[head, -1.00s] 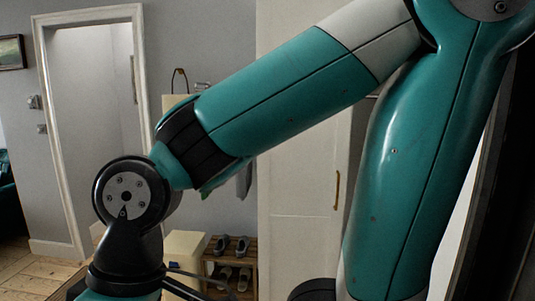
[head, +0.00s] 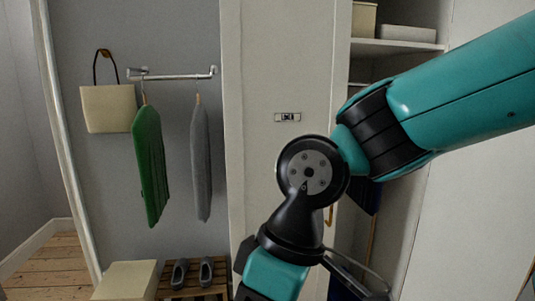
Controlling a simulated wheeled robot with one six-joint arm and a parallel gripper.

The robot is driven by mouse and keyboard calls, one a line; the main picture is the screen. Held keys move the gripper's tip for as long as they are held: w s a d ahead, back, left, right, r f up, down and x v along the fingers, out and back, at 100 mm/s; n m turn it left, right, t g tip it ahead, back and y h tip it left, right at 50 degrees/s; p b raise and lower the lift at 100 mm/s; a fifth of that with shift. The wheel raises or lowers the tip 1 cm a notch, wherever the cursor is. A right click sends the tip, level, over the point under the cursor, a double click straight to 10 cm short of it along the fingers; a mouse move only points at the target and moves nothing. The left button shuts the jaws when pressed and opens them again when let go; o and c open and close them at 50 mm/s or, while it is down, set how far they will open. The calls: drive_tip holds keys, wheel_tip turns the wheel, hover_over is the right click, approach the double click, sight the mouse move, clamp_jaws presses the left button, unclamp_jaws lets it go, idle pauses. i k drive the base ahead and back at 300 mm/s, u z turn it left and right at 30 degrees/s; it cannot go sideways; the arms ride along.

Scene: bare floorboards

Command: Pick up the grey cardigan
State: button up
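The grey cardigan (head: 201,160) hangs on a hanger from the wall rail (head: 172,76), at the left of the head view. It hangs edge-on and looks narrow. A green garment (head: 149,165) hangs to its left on the same rail, with a gap between them. My arm crosses the right half of the view, and its wrist is to the right of and below the cardigan, apart from it in the picture. My gripper's fingertips cannot be made out at the bottom edge, so whether it is open or shut does not show.
A cream bag (head: 108,109) hangs from a peg left of the rail. Below are a cream box (head: 126,281) and a wooden rack (head: 221,288) with grey shoes (head: 205,271). A white door (head: 288,70) stands right of the cardigan, beside open shelves (head: 398,46). Floorboards show at lower left.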

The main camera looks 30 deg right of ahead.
sight(200, 145)
drive_tip(key=u, duration=0.9)
drive_tip(key=i, duration=2.8)
drive_tip(key=z, duration=3.4)
drive_tip(key=i, duration=0.3)
drive_tip(key=u, duration=0.1)
